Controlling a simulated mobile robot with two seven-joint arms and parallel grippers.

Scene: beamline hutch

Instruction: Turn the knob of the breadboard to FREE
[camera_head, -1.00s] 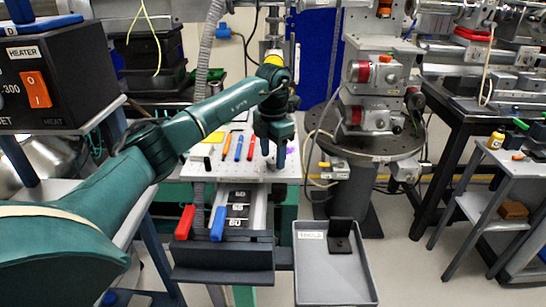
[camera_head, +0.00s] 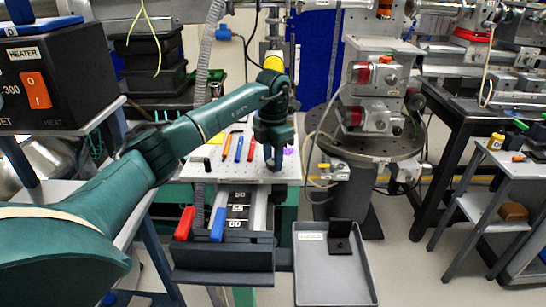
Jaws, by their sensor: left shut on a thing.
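The breadboard (camera_head: 229,174) is a pale perforated plate in the middle of the head view. My left gripper (camera_head: 271,166) points straight down over its right part, with its fingertips at the plate. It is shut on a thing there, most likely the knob. The fingers hide the knob, so neither its pointer nor any FREE mark can be read. My right gripper is out of view.
Pens and small tools (camera_head: 238,148) lie on the plate left of the gripper. A red handle (camera_head: 184,223) and a blue handle (camera_head: 217,226) stand in front, beside a numbered scale (camera_head: 237,209). A grey tray (camera_head: 312,275) holds a black bracket (camera_head: 339,237).

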